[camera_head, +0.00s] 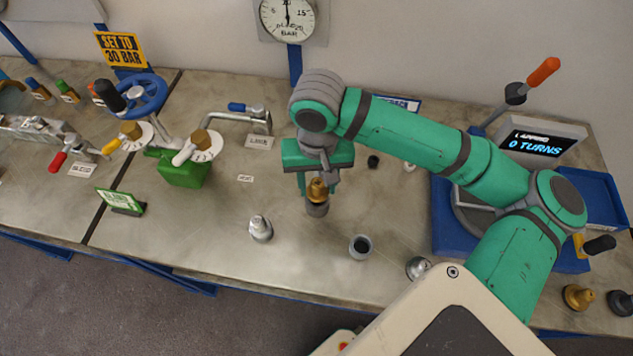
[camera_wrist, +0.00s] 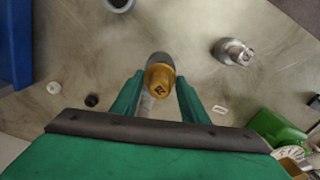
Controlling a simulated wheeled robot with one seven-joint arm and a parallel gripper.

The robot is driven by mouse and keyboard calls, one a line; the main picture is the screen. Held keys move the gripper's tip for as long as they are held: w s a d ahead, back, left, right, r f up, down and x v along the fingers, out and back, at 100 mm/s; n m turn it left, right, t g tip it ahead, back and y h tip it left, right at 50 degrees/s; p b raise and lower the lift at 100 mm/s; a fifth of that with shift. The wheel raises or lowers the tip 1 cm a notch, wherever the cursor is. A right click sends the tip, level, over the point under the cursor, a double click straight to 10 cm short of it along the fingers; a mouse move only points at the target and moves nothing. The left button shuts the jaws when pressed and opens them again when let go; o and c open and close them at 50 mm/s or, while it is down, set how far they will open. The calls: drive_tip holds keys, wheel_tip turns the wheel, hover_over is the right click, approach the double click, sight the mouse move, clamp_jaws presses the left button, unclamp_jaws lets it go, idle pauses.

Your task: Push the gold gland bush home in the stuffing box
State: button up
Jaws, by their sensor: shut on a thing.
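The gold gland bush (camera_head: 317,187) is upright between the fingers of my gripper (camera_head: 318,196), which is shut on it. Right below it is a grey cylindrical stuffing box (camera_head: 317,210) standing on the bench. The bush's lower end meets the top of the box; how deep it sits inside is hidden. In the wrist view the gold bush (camera_wrist: 159,78) shows its marked top between the green fingers of my gripper (camera_wrist: 158,95), with the grey box (camera_wrist: 160,58) just beyond it.
A silver fitting (camera_head: 260,228) and an open grey cup (camera_head: 360,246) stand nearby. A silver piece (camera_head: 418,268) lies by my arm. Another gold fitting (camera_head: 578,297) is far right. Valves and a green block (camera_head: 184,171) are left. A blue tray (camera_head: 446,220) is right. Bare bench lies in front.

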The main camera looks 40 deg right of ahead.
sight(318, 182)
drive_tip(key=shift+f, duration=1.45)
drive_tip(key=o, duration=1.2)
drive_tip(key=shift+o, duration=0.2)
wheel_tip(318, 182, up, 11)
drive_tip(key=shift+f, duration=0.1)
drive_tip(key=shift+d, duration=0.1)
